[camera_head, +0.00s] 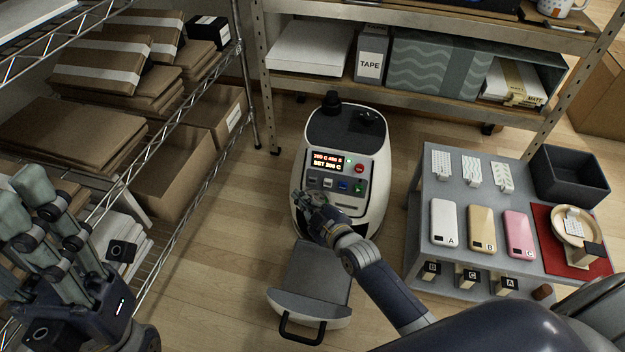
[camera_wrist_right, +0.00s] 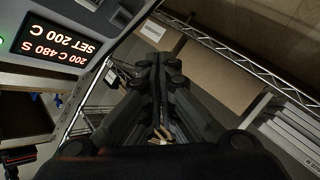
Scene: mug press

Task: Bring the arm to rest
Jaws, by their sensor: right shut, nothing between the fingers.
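My right arm (camera_head: 385,290) reaches in from the lower right of the head view. Its gripper (camera_head: 314,200) is at the front of the white and black mug press (camera_head: 380,150), just below the row of buttons. Whether it touches the press, I cannot tell. In the right wrist view the fingers (camera_wrist_right: 157,75) are together with nothing between them. The press display (camera_wrist_right: 50,47) is lit there and reads 200 C 480 S, SET 200 C. My left gripper (camera_head: 50,240) is at the left edge of the head view, its fingers pointing up and apart.
The press drawer (camera_head: 311,280) stands out toward me, with a black handle. Wire shelves with boxes (camera_head: 165,175) stand at left. Floor shows between.

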